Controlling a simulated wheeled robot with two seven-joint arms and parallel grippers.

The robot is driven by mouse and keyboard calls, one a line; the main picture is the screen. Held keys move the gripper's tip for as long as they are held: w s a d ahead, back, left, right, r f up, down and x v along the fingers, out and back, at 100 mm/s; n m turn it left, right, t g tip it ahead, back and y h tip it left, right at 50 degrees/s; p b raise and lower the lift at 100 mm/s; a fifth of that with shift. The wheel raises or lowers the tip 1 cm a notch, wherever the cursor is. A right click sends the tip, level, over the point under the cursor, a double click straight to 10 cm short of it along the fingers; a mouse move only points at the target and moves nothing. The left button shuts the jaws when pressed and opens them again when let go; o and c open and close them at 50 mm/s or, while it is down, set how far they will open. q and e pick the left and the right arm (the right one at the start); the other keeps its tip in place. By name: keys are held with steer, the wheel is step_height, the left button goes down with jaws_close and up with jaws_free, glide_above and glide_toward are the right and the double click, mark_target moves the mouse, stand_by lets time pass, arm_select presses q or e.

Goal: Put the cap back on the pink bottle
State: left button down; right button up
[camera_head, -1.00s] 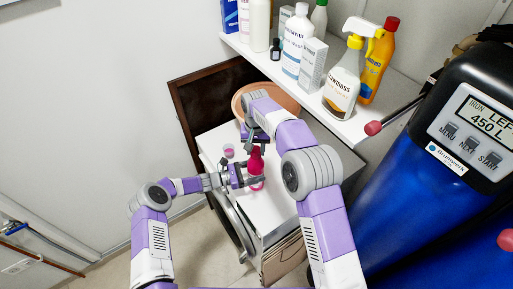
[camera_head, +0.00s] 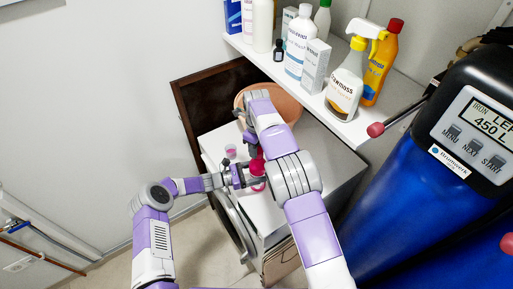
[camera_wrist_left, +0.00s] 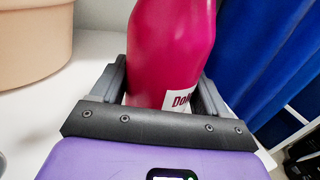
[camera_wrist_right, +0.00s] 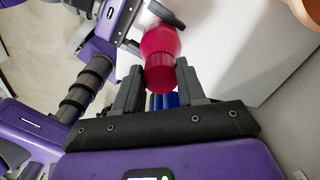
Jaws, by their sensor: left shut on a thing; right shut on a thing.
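The pink bottle (camera_head: 258,169) stands upright on the white top of a low cabinet. My left gripper (camera_head: 254,181) is shut around its body. The left wrist view shows the bottle (camera_wrist_left: 172,45) between the fingers, with part of a white label. My right gripper (camera_wrist_right: 160,76) is shut on a pinkish-red cap (camera_wrist_right: 160,80). The cap is in line with the bottle's body (camera_wrist_right: 160,42) in the right wrist view; I cannot tell whether it is seated. In the head view my right arm hides the cap and the bottle's top.
A small pink cup-like thing (camera_head: 230,151) stands left of the bottle on the cabinet top (camera_head: 213,142). A terracotta pot (camera_head: 287,103) stands behind. A shelf (camera_head: 330,115) with several bottles and boxes is above, and a blue tank (camera_head: 385,215) is at right.

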steer(key=m, duration=0.4)
steer(key=shift+w+d, duration=0.1)
steer(key=m, duration=0.4)
steer(key=shift+d+f+m, duration=0.2)
steer(key=shift+f+m, duration=0.05)
steer(key=shift+m, duration=0.15)
steer(key=shift+a+r+m, duration=0.1)
steer(key=shift+r+m, duration=0.05)
steer(key=shift+m, duration=0.45)
steer(key=o, duration=1)
steer(key=shift+r, duration=0.15)
